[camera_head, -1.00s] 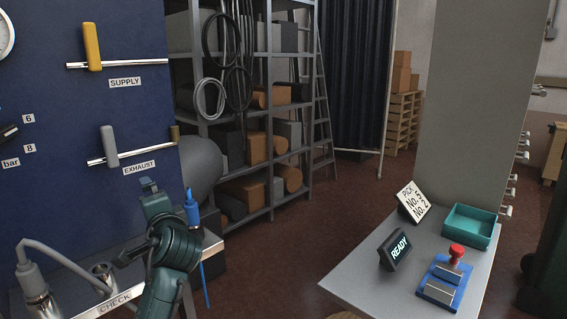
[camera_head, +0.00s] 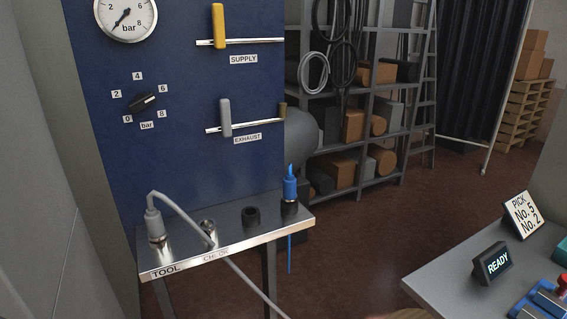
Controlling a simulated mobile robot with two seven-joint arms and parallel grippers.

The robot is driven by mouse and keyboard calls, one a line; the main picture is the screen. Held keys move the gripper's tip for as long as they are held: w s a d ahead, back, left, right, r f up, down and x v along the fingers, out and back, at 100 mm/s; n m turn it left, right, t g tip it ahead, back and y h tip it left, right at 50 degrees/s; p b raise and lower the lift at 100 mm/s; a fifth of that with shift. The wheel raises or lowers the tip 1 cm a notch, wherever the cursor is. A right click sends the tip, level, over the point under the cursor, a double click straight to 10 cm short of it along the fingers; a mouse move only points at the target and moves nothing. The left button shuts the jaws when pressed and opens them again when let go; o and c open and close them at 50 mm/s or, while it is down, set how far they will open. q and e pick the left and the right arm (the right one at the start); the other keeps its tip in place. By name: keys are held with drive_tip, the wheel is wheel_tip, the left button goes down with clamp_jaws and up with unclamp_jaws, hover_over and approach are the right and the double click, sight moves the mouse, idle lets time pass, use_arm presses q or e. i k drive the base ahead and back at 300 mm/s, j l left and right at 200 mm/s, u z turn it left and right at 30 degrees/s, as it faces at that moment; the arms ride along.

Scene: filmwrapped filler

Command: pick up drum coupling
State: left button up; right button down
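A steel shelf (camera_head: 225,243) stands in front of the blue panel. A silver coupling with a grey hose (camera_head: 155,222) sits upright at its left end, above the TOOL label. Right of it are a small metal socket (camera_head: 208,228) and a dark, empty-looking ring-shaped socket (camera_head: 251,215). A blue coupling (camera_head: 290,189) stands upright in a dark holder at the right end, with a blue hose hanging below. No label I can read says which one is the drum coupling. Neither of my grippers is in view.
The blue panel holds a gauge (camera_head: 124,14), a dial (camera_head: 144,102), a yellow SUPPLY lever (camera_head: 219,26) and a grey EXHAUST lever (camera_head: 225,118). The grey hose crosses the shelf front. A table with a READY display (camera_head: 492,263) and a PICK sign (camera_head: 522,215) stands right. Floor between is clear.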

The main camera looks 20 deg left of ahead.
sight(157, 232)
drive_tip(key=u, duration=1.55)
